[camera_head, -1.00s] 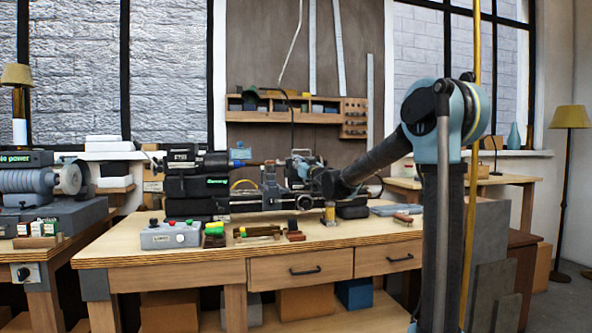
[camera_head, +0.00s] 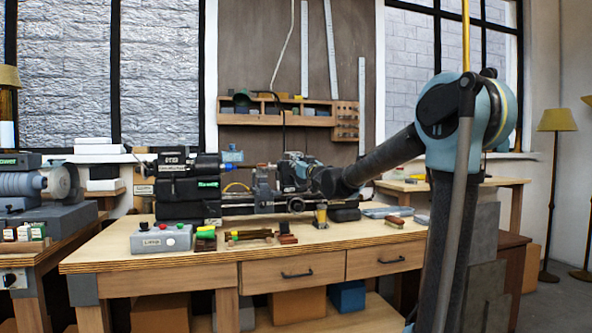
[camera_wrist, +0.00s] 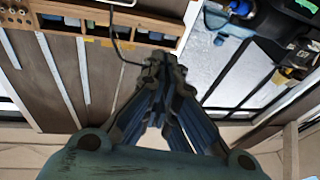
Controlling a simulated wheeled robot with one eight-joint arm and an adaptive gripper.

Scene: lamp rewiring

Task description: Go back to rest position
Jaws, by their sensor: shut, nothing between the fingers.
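My gripper (camera_wrist: 160,65) is shut and empty in the wrist view, with its fingertips together in the upper middle. In the head view my arm reaches from the right over the workbench (camera_head: 165,261). The arm's end is by the small lathe (camera_head: 235,201) on the bench, and my gripper cannot be made out clearly against the machine there. The wrist view faces the back wall, so the bench top does not show in it.
A grey control box (camera_head: 161,239) with coloured buttons, brushes and small wooden pieces line the bench front. A grinder (camera_head: 62,184) stands at left. A wooden wall rack (camera_head: 300,110) hangs behind; it also shows in the wrist view (camera_wrist: 80,12). A floor lamp (camera_head: 556,121) stands at right.

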